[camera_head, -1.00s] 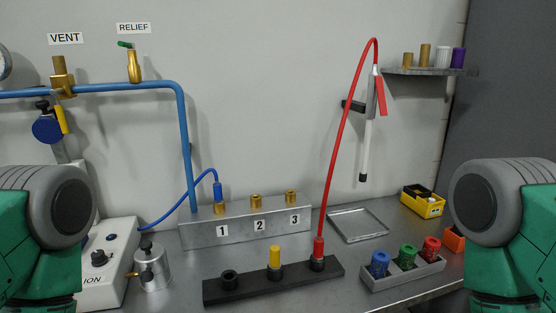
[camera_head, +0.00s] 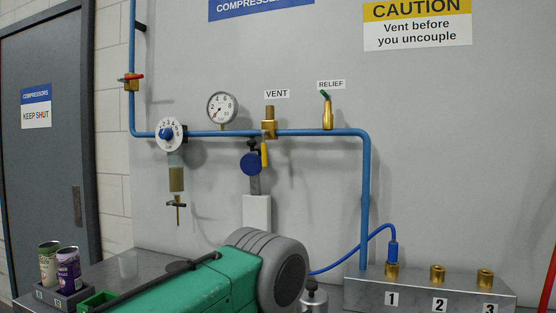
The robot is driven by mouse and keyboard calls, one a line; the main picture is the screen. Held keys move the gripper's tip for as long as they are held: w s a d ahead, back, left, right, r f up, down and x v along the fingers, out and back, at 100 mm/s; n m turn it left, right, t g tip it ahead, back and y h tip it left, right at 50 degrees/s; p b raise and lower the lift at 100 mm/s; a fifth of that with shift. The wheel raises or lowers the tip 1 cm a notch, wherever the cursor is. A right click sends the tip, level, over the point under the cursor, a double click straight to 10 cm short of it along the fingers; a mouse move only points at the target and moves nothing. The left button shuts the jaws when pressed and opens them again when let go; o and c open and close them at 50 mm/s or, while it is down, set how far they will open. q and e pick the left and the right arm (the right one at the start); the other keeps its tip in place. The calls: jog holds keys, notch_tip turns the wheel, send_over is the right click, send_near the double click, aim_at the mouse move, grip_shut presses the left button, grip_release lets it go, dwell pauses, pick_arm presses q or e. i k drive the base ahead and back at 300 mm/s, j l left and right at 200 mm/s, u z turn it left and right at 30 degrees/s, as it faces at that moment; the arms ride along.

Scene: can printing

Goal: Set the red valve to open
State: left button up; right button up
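The red valve (camera_head: 131,77) is small in the head view, at the upper left. It sits on a brass body on the vertical blue pipe (camera_head: 132,110). Its red handle lies roughly level, across the pipe. Nothing touches it. A green and grey link of my own arm shows at the bottom middle, well below and to the right of the valve. Neither gripper is in view.
The blue pipe runs right past a white dial (camera_head: 170,134), a gauge (camera_head: 222,107), the VENT valve (camera_head: 269,122) and the RELIEF valve (camera_head: 327,114). Cans (camera_head: 68,268) stand at the lower left. A grey door (camera_head: 45,160) is at the far left.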

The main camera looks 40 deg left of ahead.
aim_at(124, 80)
jog(key=u, duration=2.05)
jog(key=i+j, duration=0.1)
jog(key=j, duration=0.25)
